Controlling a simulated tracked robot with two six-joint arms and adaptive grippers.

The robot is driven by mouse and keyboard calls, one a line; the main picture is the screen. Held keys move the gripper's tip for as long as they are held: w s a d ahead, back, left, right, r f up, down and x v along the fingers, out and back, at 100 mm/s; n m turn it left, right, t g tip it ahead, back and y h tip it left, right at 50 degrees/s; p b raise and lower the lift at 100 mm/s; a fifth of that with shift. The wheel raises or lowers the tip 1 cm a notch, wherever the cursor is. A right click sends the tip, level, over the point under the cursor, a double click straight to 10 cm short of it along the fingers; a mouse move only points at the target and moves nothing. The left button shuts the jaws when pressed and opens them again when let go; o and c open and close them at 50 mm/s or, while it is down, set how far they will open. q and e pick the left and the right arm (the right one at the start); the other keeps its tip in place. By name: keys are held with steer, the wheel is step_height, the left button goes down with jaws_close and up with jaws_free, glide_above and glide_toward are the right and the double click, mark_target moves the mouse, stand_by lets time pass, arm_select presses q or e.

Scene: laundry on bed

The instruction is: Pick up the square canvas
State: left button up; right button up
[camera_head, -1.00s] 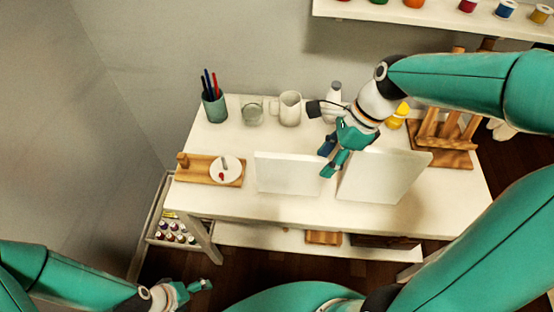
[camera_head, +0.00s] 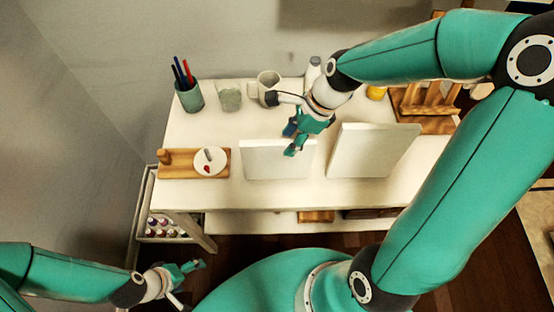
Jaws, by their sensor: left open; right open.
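Two blank white canvases stand on the white table. The left canvas (camera_head: 270,165) is smaller and looks wider than tall from here; the right canvas (camera_head: 370,155) is larger and leans back. I cannot tell for sure from this angle which is the square one. My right gripper (camera_head: 290,144) is open, with its fingers pointing down at the upper right edge of the left canvas. I cannot tell whether they touch it. My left gripper (camera_head: 194,266) is open and empty, low in front of the table, away from both canvases.
A wooden board with a white palette (camera_head: 210,161) lies left of the canvases. A brush cup (camera_head: 190,98), a glass (camera_head: 230,97), a mug (camera_head: 266,84) and a white bottle (camera_head: 313,70) stand behind. A wooden easel (camera_head: 428,100) is at right. The front table strip is clear.

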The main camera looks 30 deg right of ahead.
mark_target(278, 161)
steer(key=x, duration=0.5)
steer(key=shift+s+a+f, duration=0.15)
steer(key=shift+s+f, duration=0.1)
steer(key=shift+f, duration=0.05)
jaws_close()
